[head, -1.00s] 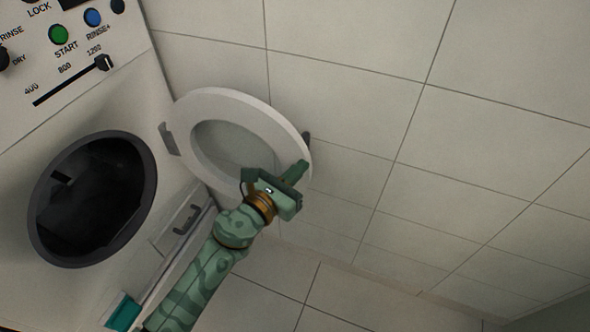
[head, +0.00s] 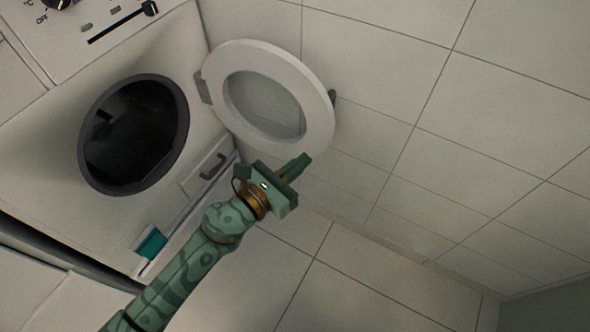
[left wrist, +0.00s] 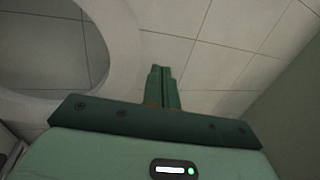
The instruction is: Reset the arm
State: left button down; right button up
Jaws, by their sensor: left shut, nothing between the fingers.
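My left gripper (head: 298,168) is shut and empty in the head view. It is just below the open round door (head: 318,118) of a white front-loading washing machine (head: 60,180). The left wrist view shows its closed fingers (left wrist: 161,82) pointing ahead, with the door ring (left wrist: 128,40) at the upper left. In the head view a gap seems to lie between the fingers and the door rim, but I cannot tell its depth. The dark drum opening (head: 130,140) is uncovered. My right gripper is not in view.
A small handle (head: 212,166) and a teal piece (head: 151,243) are low on the machine's front. A control panel (head: 85,22) is at the top left. Tiled wall (head: 400,90) fills the right, and the floor (head: 310,270) below is clear.

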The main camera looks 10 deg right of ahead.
pick_arm(q)
jog(key=shift+s+a, duration=0.5)
jog(key=shift+s, duration=0.3)
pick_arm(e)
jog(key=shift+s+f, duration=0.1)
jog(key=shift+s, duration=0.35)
pick_arm(q)
jog(key=shift+f, duration=0.1)
